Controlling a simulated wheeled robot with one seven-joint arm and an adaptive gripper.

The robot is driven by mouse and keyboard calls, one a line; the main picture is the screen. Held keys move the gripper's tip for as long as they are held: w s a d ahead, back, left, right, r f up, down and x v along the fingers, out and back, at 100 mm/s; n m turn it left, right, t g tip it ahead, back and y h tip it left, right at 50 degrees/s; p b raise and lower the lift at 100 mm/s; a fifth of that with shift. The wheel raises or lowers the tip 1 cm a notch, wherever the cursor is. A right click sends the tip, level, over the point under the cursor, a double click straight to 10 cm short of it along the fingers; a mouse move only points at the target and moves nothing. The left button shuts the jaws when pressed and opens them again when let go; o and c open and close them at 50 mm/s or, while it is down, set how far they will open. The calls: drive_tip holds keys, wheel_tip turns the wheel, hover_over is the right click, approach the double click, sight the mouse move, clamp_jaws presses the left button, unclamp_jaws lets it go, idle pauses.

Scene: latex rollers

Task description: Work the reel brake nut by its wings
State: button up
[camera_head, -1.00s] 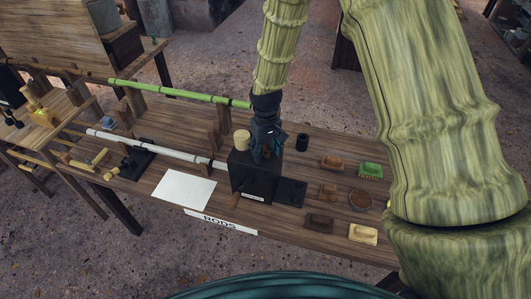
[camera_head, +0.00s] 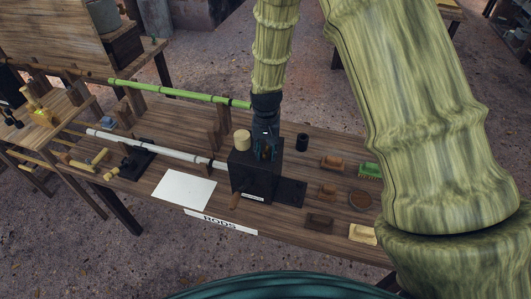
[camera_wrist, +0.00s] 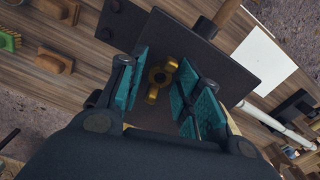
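The reel brake nut (camera_wrist: 161,76) is a brass wing nut with two wings, on the dark face of a black box (camera_wrist: 215,45). In the head view the black box (camera_head: 246,182) stands on the bench, with my gripper (camera_head: 266,152) pointing down over its top. In the wrist view my gripper (camera_wrist: 160,88) is open, with teal pads on both sides of the nut. A gap shows between each pad and the nut; I see no contact. The nut's base is partly hidden in shadow.
A cream cylinder (camera_head: 242,140) stands close beside my gripper. A wooden handle (camera_head: 235,201) sticks out from the box front. Brushes, a small bowl (camera_head: 361,199) and a black cup (camera_head: 302,142) are at right. A white sheet (camera_head: 184,188) and rods lie at left.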

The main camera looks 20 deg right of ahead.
drive_tip(key=o, duration=0.3)
drive_tip(key=o, duration=0.6)
drive_tip(key=shift+c, duration=0.2)
wheel_tip(320, 180, up, 12)
idle(0.5)
